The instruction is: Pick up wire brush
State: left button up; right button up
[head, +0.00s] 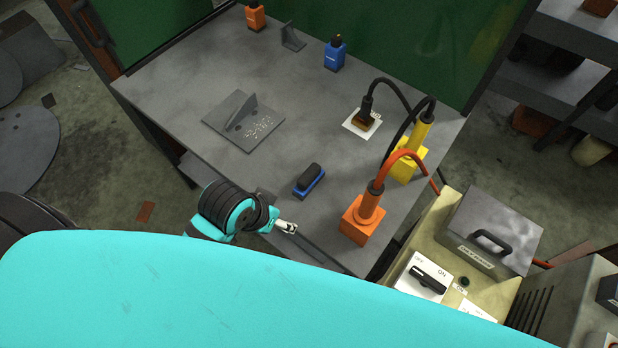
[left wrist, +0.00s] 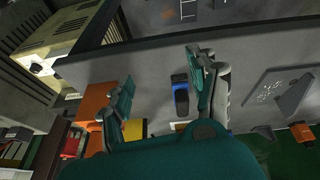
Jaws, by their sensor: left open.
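The wire brush (head: 309,180), blue with a black handle, lies on the grey table near its front edge. In the left wrist view the brush (left wrist: 180,95) shows between the two spread fingers, closer to the right-hand one. My left gripper (head: 287,227) is in front of the brush at the table's front edge, apart from it. In the left wrist view the gripper (left wrist: 163,88) is open with nothing between its pads. My right gripper is not in view.
An orange tool stand (head: 362,222) is right of the brush, with a yellow stand (head: 405,162) behind. A grey plate with an upright fin (head: 243,122) lies back left. A control box (head: 425,280) is front right.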

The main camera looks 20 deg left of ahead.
pick_arm(q)
jog(key=w+d+r+m+g+h, duration=0.1)
jog(key=w+d+r+m+h, duration=0.1)
jog(key=w+d+r, duration=0.5)
notch_tip(320, 180, up, 4)
jog(key=g+y, duration=0.3)
jog(key=y, duration=0.1)
send_over(309, 173)
jog(key=shift+n, duration=0.3)
jog(key=f+p, duration=0.1)
jog(key=f, duration=1)
jog(key=shift+w+a+p, duration=0.2)
jog(key=shift+p, duration=0.2)
jog(key=f, duration=0.1)
jog(key=f+p, duration=0.1)
jog(key=f, duration=0.2)
jog(key=shift+s+d+f, duration=0.2)
jog(key=shift+s+f, duration=0.05)
jog(key=shift+f, duration=0.55)
grip_shut()
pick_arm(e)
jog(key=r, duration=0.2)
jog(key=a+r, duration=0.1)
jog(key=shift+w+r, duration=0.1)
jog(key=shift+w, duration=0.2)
